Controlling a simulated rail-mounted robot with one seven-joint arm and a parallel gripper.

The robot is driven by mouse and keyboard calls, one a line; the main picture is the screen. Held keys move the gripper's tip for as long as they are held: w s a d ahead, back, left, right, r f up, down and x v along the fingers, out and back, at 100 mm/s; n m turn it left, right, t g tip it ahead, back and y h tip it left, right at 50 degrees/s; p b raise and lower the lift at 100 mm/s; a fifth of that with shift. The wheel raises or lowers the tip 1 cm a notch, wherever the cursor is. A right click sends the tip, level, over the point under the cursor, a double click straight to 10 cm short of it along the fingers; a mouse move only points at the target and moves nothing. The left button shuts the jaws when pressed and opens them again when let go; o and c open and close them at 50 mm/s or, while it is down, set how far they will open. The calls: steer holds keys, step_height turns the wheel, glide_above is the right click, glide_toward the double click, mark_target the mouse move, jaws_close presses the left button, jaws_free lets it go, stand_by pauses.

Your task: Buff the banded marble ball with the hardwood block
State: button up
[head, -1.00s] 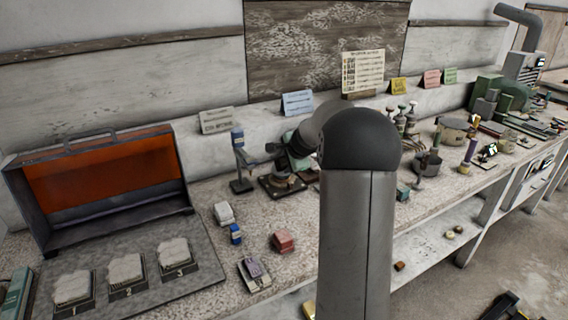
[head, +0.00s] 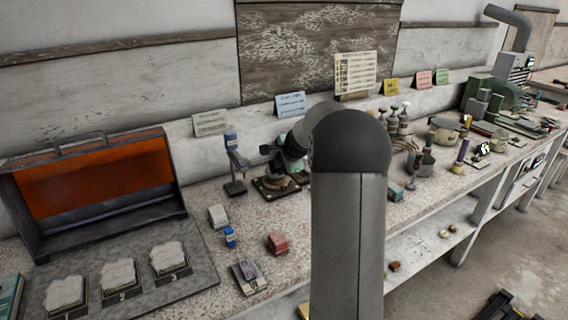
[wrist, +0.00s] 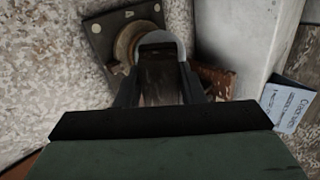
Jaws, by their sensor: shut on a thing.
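My gripper (wrist: 158,88) is shut on a dark brown block (wrist: 160,72), which looks like the hardwood block. A pale grey rounded edge (wrist: 160,37) shows just past the block. It may be part of the marble ball, but its banding cannot be made out. Beside it is a round tan wooden ring (wrist: 124,44) on a dark square plate (wrist: 97,30). Whether block and ball touch is unclear. In the head view the dark plate (head: 263,192) stands on the bench under my gripper, and my arm hides part of this spot.
A blue-topped stand (head: 234,165) stands left of the plate. A reddish-brown piece (wrist: 218,80) lies right of the gripper. Further left are an open orange-lined case (head: 95,180) and numbered pale pieces (head: 118,275). Pots and tools (head: 445,135) fill the bench's right side.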

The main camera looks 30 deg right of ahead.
steer(key=shift+w+a, duration=0.15)
steer(key=shift+a, duration=0.65)
steer(key=shift+s+d+r, duration=0.25)
steer(key=shift+s+d, duration=0.05)
steer(key=shift+d, duration=0.15)
steer(key=shift+s+d+r, duration=0.25)
steer(key=shift+s+d, duration=0.05)
steer(key=shift+d, duration=0.15)
steer(key=shift+v, duration=1.25)
